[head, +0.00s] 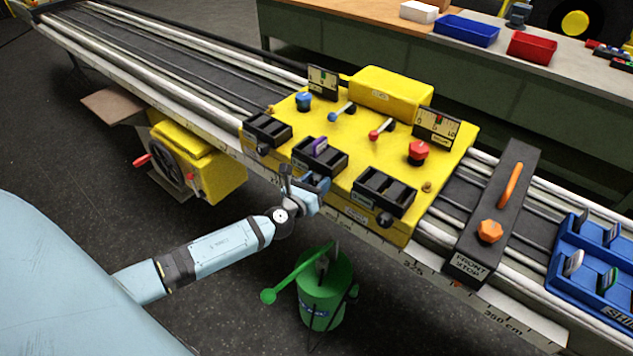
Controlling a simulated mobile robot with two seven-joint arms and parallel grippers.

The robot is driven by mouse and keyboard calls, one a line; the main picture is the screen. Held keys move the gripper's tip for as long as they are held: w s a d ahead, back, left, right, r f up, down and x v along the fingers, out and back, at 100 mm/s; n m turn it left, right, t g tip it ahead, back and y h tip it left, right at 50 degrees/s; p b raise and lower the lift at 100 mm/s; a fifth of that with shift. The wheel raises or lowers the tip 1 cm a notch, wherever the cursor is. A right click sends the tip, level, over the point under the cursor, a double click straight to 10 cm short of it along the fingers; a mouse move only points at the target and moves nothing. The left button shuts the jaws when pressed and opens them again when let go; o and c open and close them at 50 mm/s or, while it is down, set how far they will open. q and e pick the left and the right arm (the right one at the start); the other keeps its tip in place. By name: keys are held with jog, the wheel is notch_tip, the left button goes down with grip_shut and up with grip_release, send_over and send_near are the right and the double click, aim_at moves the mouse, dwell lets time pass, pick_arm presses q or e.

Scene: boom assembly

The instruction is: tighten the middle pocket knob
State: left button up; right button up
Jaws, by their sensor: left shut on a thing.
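The yellow carriage (342,143) sits on the rails with three black pockets along its front edge. The middle pocket (334,166) has a purple piece (320,147) standing in it. My left gripper (308,182) is at the front of this pocket, shut on the middle pocket knob, which its fingers hide. The left pocket (268,128) and the right pocket (386,189) each have a dark knob on the front. My right gripper is not in view.
A green can (322,303) with a long spout stands below, close to my left arm. The front stop (489,215) and a blue tray (592,262) are to the right. A yellow unit with a handwheel (200,160) hangs at the left. Bare rails run to the upper left.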

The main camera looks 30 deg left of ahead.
pick_arm(q)
jog(key=shift+f, duration=0.1)
jog(key=o, duration=0.6)
jog(key=shift+s, duration=0.15)
jog(key=shift+s+r+b, duration=0.2)
jog(key=shift+s+b, duration=0.9)
jog(key=shift+s, duration=5.7)
